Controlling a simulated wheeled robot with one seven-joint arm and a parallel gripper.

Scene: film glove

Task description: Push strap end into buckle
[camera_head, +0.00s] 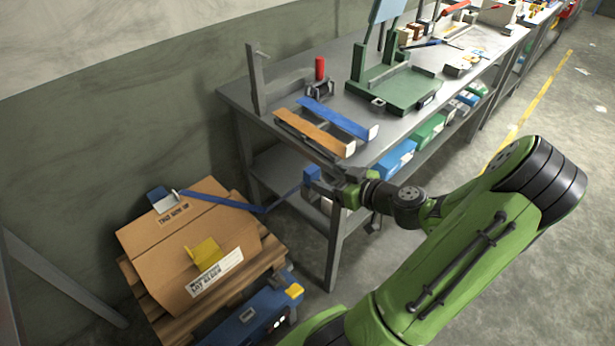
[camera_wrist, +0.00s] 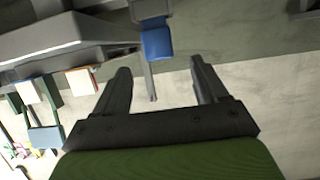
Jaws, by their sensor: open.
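A blue strap (camera_head: 225,200) runs across the top of the cardboard box, sags past its right edge and rises to a blue block-like end (camera_head: 312,174) beside the bench. A blue and white piece (camera_head: 163,199), which may be the buckle, sits on the box top at the strap's other end. My gripper (camera_head: 328,184) is close to the blue end, at its right. In the wrist view my gripper (camera_wrist: 160,68) is open, with its fingers apart and nothing gripped. A blue block (camera_wrist: 156,42) shows beyond the fingertips, between their lines.
The box (camera_head: 150,240) stands on a wooden pallet (camera_head: 185,325) at lower left, with a yellow piece (camera_head: 205,252) on its edge. A blue device (camera_head: 250,318) is in front. The workbench (camera_head: 235,95) with orange and blue strips stands just behind my gripper.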

